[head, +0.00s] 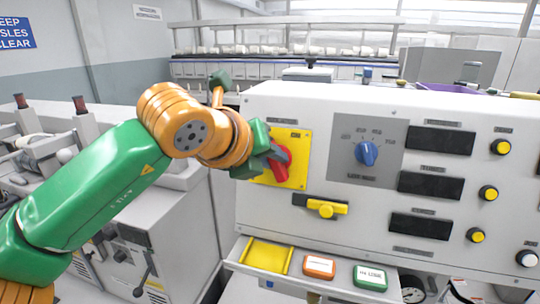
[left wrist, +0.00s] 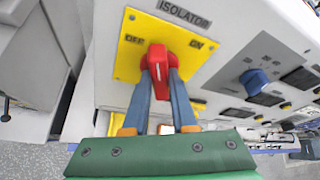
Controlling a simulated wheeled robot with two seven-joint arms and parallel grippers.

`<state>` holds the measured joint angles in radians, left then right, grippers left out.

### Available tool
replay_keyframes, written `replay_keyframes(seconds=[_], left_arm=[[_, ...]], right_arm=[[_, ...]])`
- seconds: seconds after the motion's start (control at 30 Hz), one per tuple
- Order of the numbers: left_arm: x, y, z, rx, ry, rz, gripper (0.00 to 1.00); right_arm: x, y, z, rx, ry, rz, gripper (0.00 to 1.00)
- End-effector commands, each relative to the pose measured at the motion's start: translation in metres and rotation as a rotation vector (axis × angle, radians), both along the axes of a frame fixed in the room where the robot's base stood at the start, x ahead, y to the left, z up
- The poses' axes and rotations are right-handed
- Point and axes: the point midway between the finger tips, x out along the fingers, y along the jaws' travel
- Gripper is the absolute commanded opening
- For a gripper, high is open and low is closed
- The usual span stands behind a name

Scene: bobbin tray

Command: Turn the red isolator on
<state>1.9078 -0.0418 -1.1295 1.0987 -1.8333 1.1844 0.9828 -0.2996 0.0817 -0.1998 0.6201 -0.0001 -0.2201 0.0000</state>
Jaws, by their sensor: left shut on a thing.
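The red isolator handle (head: 281,171) sits on a yellow plate (head: 298,141) at the left of the grey panel front. In the left wrist view the red handle (left wrist: 172,58) is on the yellow plate (left wrist: 128,62), marked OFF at left and ON at right under the word ISOLATOR. My left gripper (head: 270,157) is at the handle. In the left wrist view its two fingers (left wrist: 161,80) are shut on the handle, one on each side. My right gripper is out of view.
A blue rotary knob (head: 367,153) is right of the yellow plate, and a yellow lever (head: 326,210) is below. Dark displays and yellow buttons (head: 488,193) line the right. A shelf below holds a yellow tray (head: 290,262), an orange box (head: 319,266) and a green box (head: 370,278).

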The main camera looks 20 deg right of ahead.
Motion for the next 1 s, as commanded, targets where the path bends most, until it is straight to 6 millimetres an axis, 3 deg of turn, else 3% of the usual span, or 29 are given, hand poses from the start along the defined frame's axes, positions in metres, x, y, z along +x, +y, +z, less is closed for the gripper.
replay_keyframes(seconds=[0.5, 1.0], left_arm=[[-0.0015, -0.0023, -0.0007, 0.311, -0.206, -0.092, 0.0], [-0.0021, -0.0031, -0.0013, 0.401, -0.266, -0.121, 0.0]], right_arm=[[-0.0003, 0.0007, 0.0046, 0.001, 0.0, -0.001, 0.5], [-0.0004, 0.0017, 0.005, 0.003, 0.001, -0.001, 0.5]])
